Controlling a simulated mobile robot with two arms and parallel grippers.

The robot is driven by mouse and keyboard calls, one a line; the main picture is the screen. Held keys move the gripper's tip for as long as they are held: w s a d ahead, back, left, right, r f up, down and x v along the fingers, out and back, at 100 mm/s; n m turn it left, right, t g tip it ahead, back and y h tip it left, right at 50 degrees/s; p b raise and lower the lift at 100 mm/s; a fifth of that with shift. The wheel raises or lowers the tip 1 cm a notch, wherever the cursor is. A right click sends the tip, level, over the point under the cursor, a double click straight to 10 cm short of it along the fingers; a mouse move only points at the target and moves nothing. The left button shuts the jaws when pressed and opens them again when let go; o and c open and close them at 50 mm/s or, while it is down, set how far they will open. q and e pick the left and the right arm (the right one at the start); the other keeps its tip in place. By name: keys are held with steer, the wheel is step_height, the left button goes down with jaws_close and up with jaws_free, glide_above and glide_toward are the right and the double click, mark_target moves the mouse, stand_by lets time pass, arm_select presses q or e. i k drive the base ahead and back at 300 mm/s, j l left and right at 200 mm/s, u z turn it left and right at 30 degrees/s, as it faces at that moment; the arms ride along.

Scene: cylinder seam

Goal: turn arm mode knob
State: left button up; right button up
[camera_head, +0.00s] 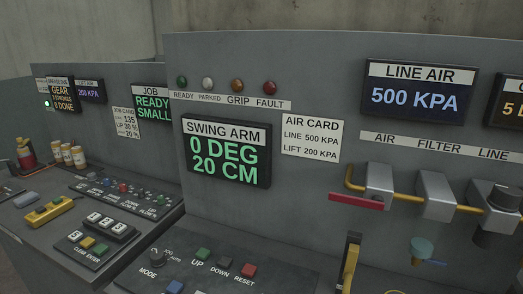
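The mode knob (157,256) is a small dark round knob on the sloped grey console at the bottom, left of centre. The word MODE is printed below it and JOG and AUTO to its right. Its pointer is too small to read. The swing arm display (226,151) on the upright panel above shows 0 DEG and 20 CM in green. Neither of my grippers shows in this view.
Right of the knob are a green UP button (202,255), a dark DOWN button (224,262) and a red RESET button (249,270); a blue button (175,287) lies below. A yellow-and-black upright part (350,264) stands farther right. Yellow pipework (408,196) juts from the right panel.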

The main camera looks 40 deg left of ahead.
mark_target(158, 258)
steer(key=u, duration=1.75)
steer(key=k+j, duration=0.05)
